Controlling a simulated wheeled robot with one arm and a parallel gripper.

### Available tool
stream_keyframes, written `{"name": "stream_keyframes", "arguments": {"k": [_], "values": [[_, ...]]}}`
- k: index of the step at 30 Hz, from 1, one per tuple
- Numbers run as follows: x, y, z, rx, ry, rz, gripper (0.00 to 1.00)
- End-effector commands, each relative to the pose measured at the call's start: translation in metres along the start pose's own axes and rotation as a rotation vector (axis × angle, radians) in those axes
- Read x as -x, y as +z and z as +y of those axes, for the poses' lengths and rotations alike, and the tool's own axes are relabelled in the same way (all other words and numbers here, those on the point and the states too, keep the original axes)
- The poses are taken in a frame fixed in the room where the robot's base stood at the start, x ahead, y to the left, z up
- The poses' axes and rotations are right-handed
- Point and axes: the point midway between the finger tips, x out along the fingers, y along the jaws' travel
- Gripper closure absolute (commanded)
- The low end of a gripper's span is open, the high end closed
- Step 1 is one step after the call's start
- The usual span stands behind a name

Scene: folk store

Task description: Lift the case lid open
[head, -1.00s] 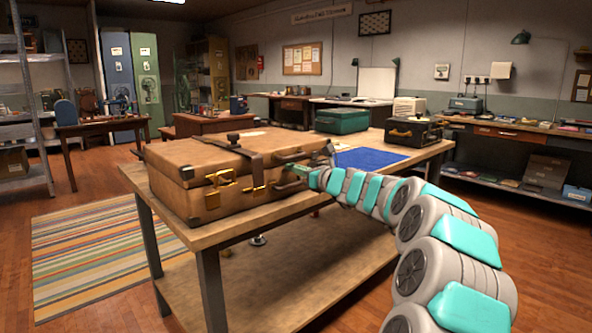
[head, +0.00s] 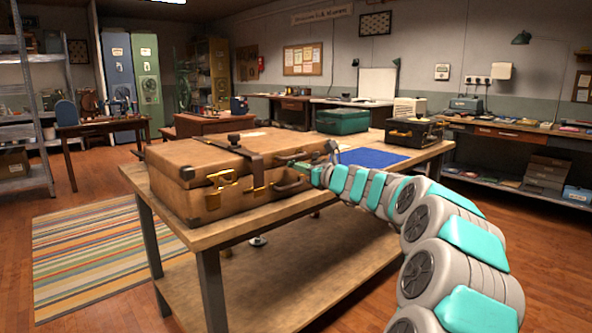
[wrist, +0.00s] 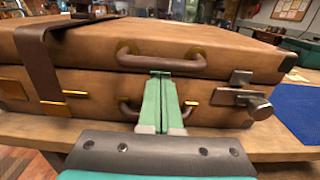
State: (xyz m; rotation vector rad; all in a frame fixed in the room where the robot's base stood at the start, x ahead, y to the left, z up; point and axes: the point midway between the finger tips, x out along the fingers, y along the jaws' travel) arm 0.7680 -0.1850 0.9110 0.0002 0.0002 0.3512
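The brown leather case (head: 215,195) lies flat on the workbench with its lid (head: 190,153) down. In the wrist view, one handle (wrist: 160,57) is on the lid's front and a lower handle (wrist: 128,108) is on the base. A brown strap (wrist: 40,60) runs over the lid on the left. A metal clasp (wrist: 240,97) sits at the right. My gripper (wrist: 161,76) is in front of the case, its green fingers together, tips just below the lid handle. Nothing shows between them; contact is unclear. In the head view my gripper (head: 320,177) is at the case's right front.
The wooden workbench (head: 240,228) carries the case, a blue mat (head: 372,158), a green case (head: 342,121) and a black box (head: 414,132). A striped rug (head: 85,250) lies on the floor to the left. Bare bench edge runs in front of the case.

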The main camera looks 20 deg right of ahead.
Motion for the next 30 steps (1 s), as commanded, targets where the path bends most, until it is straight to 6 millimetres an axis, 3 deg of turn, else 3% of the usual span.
{"name": "stream_keyframes", "arguments": {"k": [8, 20, 30], "values": [[0.0, 0.015, 0.0, 0.0, -0.001, -0.001, 1.0], [0.0, 0.018, 0.0, 0.001, -0.001, -0.002, 1.0], [0.0, 0.038, -0.001, 0.003, -0.002, -0.003, 1.0]]}}
